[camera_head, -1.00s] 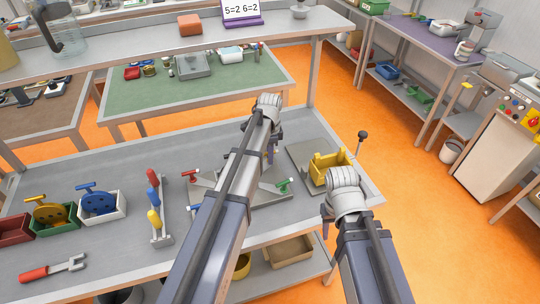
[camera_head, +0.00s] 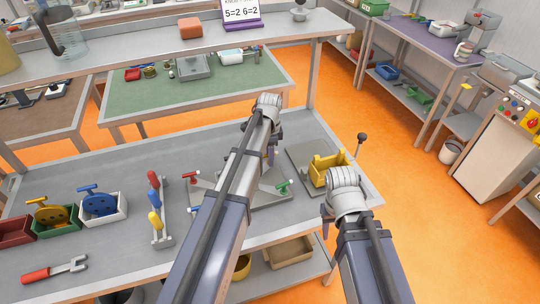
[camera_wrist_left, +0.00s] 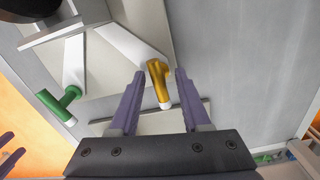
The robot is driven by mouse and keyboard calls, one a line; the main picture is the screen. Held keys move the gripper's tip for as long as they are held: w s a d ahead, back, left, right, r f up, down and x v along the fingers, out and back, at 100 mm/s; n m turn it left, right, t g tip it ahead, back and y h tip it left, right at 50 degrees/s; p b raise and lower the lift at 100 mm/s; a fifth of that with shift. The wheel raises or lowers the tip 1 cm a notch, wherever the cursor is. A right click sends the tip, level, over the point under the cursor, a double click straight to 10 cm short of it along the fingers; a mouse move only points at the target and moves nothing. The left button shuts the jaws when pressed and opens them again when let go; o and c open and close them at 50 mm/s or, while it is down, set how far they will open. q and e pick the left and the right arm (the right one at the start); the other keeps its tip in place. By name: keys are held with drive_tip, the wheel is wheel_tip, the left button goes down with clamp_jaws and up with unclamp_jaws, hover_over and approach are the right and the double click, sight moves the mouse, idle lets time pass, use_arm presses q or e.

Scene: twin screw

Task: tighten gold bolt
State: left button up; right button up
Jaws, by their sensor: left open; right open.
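The gold bolt (camera_wrist_left: 158,76), with a bent yellow head and a pale lower end, stands at the end of a white arm of the fixture plate (camera_wrist_left: 102,14) in the left wrist view. My left gripper (camera_wrist_left: 160,74) is open, with one purple finger on each side of the bolt; contact cannot be told. In the head view my left arm hides the gold bolt, and the left gripper (camera_head: 271,155) shows only partly. My right gripper (camera_wrist_left: 17,143) shows at the left edge of the left wrist view, its purple fingertips apart and empty.
A green bolt (camera_wrist_left: 60,103) sits left of the gold one. A red bolt (camera_head: 189,176) is on the fixture's far left corner. A rack of coloured handles (camera_head: 155,208) stands left of the fixture.

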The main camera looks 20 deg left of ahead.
use_arm(q)
wheel_tip(320, 180, up, 7)
drive_tip(key=p, duration=0.6)
